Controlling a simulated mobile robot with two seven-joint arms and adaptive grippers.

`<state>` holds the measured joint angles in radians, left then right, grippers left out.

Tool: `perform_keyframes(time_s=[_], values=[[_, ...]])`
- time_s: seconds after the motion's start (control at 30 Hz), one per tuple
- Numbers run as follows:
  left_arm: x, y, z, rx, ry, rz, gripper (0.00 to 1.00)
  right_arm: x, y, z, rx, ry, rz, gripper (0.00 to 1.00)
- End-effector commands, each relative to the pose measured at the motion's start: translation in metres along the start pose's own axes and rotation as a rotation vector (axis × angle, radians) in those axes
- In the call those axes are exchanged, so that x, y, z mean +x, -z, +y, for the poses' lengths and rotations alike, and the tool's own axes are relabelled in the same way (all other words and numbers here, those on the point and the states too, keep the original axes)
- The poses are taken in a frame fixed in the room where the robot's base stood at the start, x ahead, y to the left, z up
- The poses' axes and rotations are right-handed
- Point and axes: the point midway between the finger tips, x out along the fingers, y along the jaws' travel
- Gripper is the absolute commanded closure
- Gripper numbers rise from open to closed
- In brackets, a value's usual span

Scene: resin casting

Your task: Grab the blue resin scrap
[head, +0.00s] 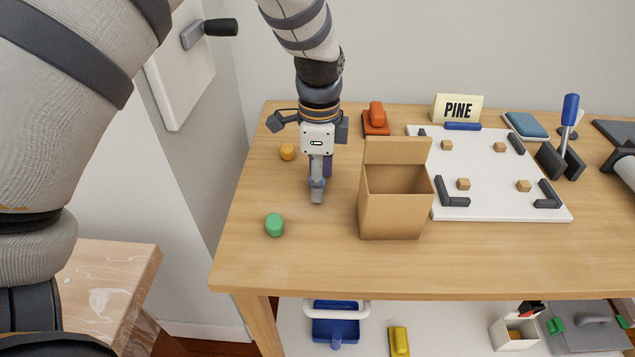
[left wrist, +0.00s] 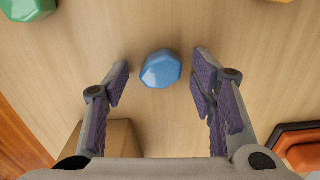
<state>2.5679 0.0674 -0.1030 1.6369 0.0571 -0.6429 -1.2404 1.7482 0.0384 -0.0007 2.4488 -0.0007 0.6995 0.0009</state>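The blue resin scrap (left wrist: 161,69) is a small faceted lump on the wooden table. In the left wrist view it lies between the tips of my left gripper (left wrist: 163,66), with a gap on each side. The fingers are spread and not touching it. In the head view my left gripper (head: 317,197) points down at the table, left of the cardboard box, and mostly hides the scrap. My right gripper is not clearly in view.
A green scrap (head: 274,225) and a yellow-orange scrap (head: 287,152) lie left of the gripper. An open cardboard box (head: 390,215) stands close on the right. An orange tool (head: 376,120) lies behind. A white board (head: 490,165) is further right.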

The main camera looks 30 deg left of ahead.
Motion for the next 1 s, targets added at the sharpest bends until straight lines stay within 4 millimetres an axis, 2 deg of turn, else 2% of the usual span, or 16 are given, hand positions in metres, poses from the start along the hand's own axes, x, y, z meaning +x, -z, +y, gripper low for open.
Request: perform_keyframes(time_s=[0.03,0.13,0.43,0.57,0.7,0.93,1.0], values=[[0.0,0.0,0.0,0.0,0.0,0.0,0.66,0.0,0.0,0.0,0.0,0.0,0.0,0.6],[0.0,0.0,0.0,0.0,0.0,0.0,0.88,0.0,0.0,0.0,0.0,0.0,0.0,0.6],[-0.001,0.0,0.0,0.0,0.0,0.0,0.88,0.0,0.0,0.0,0.0,0.0,0.0,0.6],[-0.009,0.001,0.0,0.0,0.001,0.001,0.88,-0.002,0.001,0.0,0.0,0.0,0.005,0.6],[-0.036,0.001,-0.001,0.0,0.006,0.003,0.88,-0.006,0.004,0.0,0.0,0.001,0.018,0.6],[-0.102,0.025,0.045,0.004,0.015,0.006,0.88,-0.029,0.017,-0.001,0.0,0.004,0.085,0.6],[-0.109,0.035,0.065,0.005,0.011,0.003,0.88,-0.034,0.019,-0.001,0.0,0.004,0.098,0.6]])
